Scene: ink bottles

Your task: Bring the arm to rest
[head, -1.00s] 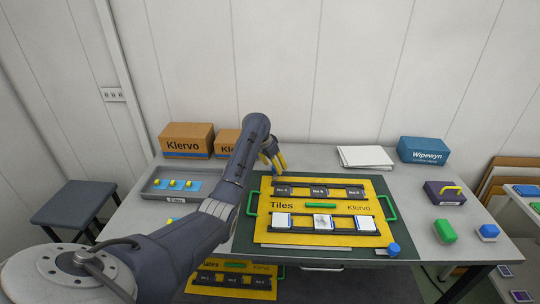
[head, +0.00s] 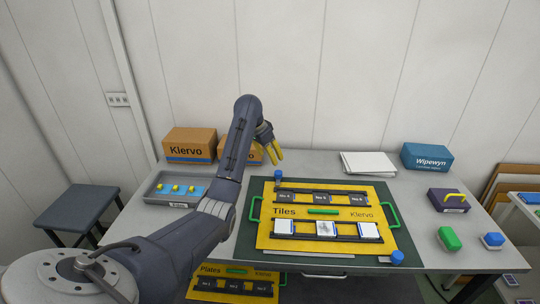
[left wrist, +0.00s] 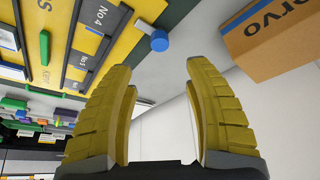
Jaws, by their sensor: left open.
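My left arm reaches in from the left in the head view, and its gripper (head: 276,156) hangs above the back of the table, left of the yellow Tiles board. In the left wrist view its two yellow fingers (left wrist: 165,110) are spread apart with nothing between them. The yellow Tiles board (head: 290,213) lies on a dark mat, with several dark plates in its back row and white tiles in its front row. A blue-capped knob (head: 278,175) stands at its back left corner and also shows in the left wrist view (left wrist: 159,40). My right gripper is not in view.
A grey tray (head: 150,198) with yellow-knobbed blue pieces is at left. Klervo boxes (head: 190,145) stand behind it. White sheets (head: 368,163), a blue Wipewyn box (head: 427,158), a purple box (head: 447,200) and a green block (head: 449,239) are at right. A Plates board (head: 235,285) is below the table edge.

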